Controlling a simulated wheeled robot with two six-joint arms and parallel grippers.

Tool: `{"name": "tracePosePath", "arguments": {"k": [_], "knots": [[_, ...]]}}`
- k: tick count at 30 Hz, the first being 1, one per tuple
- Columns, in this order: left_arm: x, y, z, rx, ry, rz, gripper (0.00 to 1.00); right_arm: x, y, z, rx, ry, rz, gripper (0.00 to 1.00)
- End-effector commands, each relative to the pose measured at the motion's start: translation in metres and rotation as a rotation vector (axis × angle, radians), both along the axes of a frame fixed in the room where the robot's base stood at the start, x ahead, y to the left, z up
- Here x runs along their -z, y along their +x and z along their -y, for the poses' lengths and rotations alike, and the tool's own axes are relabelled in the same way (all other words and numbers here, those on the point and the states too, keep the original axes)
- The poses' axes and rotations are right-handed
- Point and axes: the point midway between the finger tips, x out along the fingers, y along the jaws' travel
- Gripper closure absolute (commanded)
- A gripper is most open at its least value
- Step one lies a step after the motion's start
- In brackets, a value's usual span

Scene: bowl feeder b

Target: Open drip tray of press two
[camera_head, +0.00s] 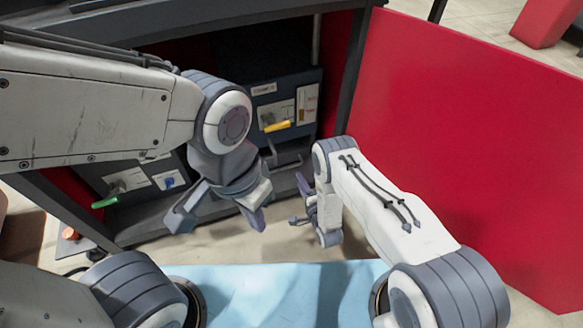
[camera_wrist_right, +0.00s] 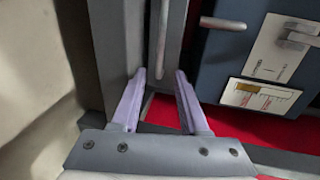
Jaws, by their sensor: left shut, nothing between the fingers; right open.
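In the head view, a dark press unit with a yellow lever (camera_head: 277,126) stands in the red-walled bay, with a grey bar handle (camera_head: 285,161) low on its front. The labels are too small to tell which press is number two. My right gripper (camera_head: 304,205) is just in front of this unit, seen side-on. In the right wrist view its lilac fingers (camera_wrist_right: 161,74) are open, with a thin upright grey bar (camera_wrist_right: 162,45) reaching between their tips; contact cannot be told.
A second unit with a green lever (camera_head: 105,202) stands left, partly hidden by my left arm. A red panel (camera_head: 465,140) closes off the right side. A light blue surface (camera_head: 265,290) lies at the front. A dark blue front (camera_wrist_right: 225,70) is close to my right gripper.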

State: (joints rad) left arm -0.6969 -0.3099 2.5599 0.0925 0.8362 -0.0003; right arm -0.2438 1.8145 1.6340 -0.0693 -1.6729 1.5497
Motion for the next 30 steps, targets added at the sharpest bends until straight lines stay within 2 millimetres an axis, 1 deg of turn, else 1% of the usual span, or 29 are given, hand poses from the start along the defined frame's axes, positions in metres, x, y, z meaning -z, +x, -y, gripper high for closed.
{"name": "tracePosePath", "arguments": {"k": [5, 9, 15, 18, 21, 29, 30], "knots": [[0.019, 0.0, 0.0, 0.0, 0.0, 0.0, 1.0, 0.009, 0.025, -0.009, -0.001, 0.001, 0.006, 0.56], [0.035, 0.0, 0.0, 0.0, 0.0, 0.0, 1.0, 0.015, 0.051, -0.017, -0.001, 0.0, 0.005, 0.56], [0.052, 0.0, 0.0, 0.0, 0.0, 0.0, 1.0, 0.021, 0.08, -0.026, 0.0, -0.001, 0.003, 0.56], [0.056, 0.0, 0.0, 0.0, 0.0, 0.0, 1.0, 0.022, 0.088, -0.029, 0.0, -0.002, 0.002, 0.56], [0.058, 0.0, 0.0, 0.0, 0.0, 0.0, 1.0, 0.021, 0.092, -0.03, 0.0, -0.002, 0.001, 0.56], [0.057, 0.0, 0.0, 0.0, 0.0, 0.0, 1.0, 0.02, 0.093, -0.03, 0.0, -0.002, -0.001, 0.56], [0.057, 0.0, 0.0, 0.0, 0.0, 0.0, 1.0, 0.02, 0.093, -0.03, 0.0, -0.002, -0.001, 0.68]]}}
